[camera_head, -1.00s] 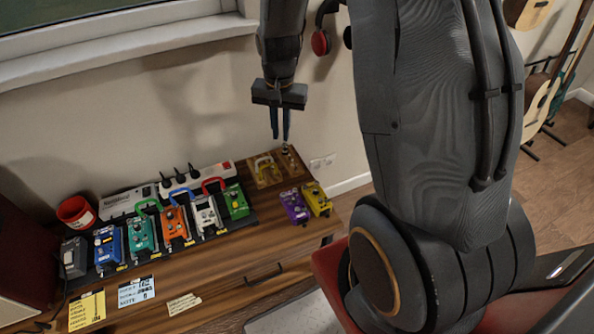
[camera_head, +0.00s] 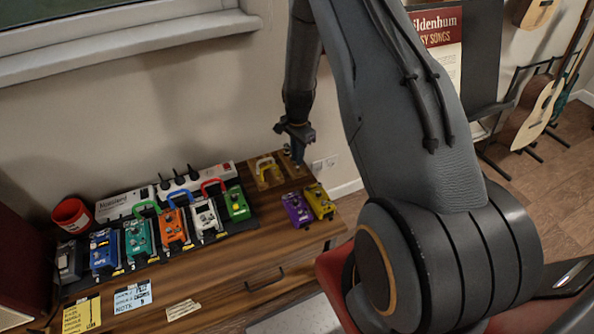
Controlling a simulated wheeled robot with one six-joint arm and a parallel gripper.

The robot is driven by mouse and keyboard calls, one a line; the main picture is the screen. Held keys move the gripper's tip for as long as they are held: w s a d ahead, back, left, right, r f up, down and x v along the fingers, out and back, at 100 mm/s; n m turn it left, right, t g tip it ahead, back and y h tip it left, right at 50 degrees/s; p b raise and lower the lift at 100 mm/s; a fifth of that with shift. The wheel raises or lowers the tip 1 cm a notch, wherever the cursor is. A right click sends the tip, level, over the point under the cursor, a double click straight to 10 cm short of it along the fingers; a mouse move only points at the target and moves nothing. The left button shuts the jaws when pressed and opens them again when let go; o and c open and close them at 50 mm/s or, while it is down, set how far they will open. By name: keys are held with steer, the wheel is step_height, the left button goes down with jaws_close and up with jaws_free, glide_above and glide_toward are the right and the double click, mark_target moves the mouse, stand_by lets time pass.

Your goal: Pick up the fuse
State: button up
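My gripper (camera_head: 298,158) points down over the right end of a small wooden board (camera_head: 270,184) at the back right of the cabinet top. Its fingers are seen nearly edge-on, so I cannot tell the gap between them. I cannot make out the fuse clearly. A small upright item stood on the right part of this board earlier, and the fingers now cover that spot. Whether they touch anything there cannot be told.
A yellow loop-shaped thing (camera_head: 266,164) lies on the board's left part. Purple (camera_head: 297,208) and yellow (camera_head: 320,201) pedals sit just in front. A wall socket (camera_head: 324,163) is behind.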

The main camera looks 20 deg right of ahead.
mark_target(298, 170)
steer(key=shift+w+d+f+p, duration=0.15)
steer(key=shift+f+p, duration=0.65)
steer(key=shift+f, duration=1.75)
jaws_close()
steer(key=shift+r, duration=0.1)
